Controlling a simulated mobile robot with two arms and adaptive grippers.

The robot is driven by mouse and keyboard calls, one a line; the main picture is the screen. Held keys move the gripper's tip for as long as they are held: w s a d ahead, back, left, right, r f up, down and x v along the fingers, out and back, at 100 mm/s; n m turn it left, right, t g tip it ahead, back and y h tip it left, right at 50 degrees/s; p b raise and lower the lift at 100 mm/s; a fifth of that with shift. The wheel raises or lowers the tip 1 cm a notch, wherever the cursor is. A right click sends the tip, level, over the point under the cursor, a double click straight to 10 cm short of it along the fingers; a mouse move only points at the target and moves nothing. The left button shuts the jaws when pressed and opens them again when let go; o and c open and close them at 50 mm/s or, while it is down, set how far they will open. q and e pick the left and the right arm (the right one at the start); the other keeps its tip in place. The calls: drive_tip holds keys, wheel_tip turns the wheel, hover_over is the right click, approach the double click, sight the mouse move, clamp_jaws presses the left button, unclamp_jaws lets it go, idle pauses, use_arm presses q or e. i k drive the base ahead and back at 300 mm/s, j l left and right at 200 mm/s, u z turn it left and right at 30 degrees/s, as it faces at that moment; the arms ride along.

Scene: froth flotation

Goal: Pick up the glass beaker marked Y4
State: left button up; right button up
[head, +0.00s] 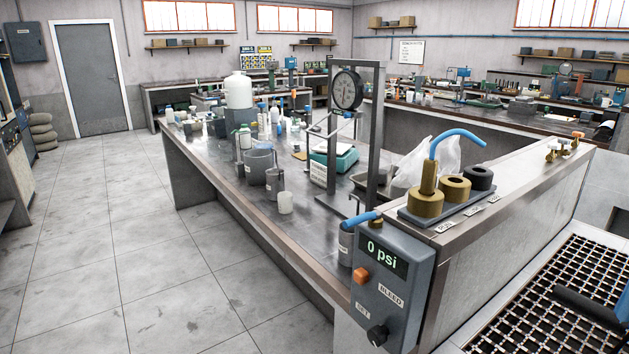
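I cannot read a Y4 mark on any vessel. A small pale, translucent beaker (286,203) stands upright near the front edge of the long bench (235,215). Behind it stand a grey metal cup (274,184) and a larger grey jug (258,167), both upright. Another grey cup (346,246) stands nearer, partly hidden by the gauge box. Smaller glassware farther back on the bench is too small to tell apart. Neither of my grippers is in view.
A grey box reading 0 psi (386,285) stands at the bench's near end. A metal grate (555,285) lies at lower right. The tiled floor (130,255) left of the bench is clear.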

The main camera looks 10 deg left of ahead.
sight(212, 142)
drive_tip(key=i+j, duration=0.2)
drive_tip(key=j, duration=0.15)
drive_tip(key=i+j+z, duration=0.1)
drive_tip(key=j, duration=0.25)
drive_tip(key=i+j, duration=0.25)
drive_tip(key=i+j+z, duration=0.1)
drive_tip(key=j, duration=0.35)
drive_tip(key=i+j, duration=0.25)
drive_tip(key=j, duration=0.15)
drive_tip(key=i+j+z, duration=0.1)
drive_tip(key=j, duration=0.25)
drive_tip(key=i+j, duration=0.15)
drive_tip(key=j, duration=0.4)
drive_tip(key=i+j+z, duration=0.1)
drive_tip(key=j, duration=0.4)
drive_tip(key=i+j, duration=0.15)
drive_tip(key=j, duration=0.4)
drive_tip(key=i+j+z, duration=0.15)
drive_tip(key=j, duration=0.95)
drive_tip(key=i+j, duration=0.1)
drive_tip(key=j, duration=0.7)
drive_tip(key=i+z, duration=0.2)
drive_tip(key=z, duration=0.15)
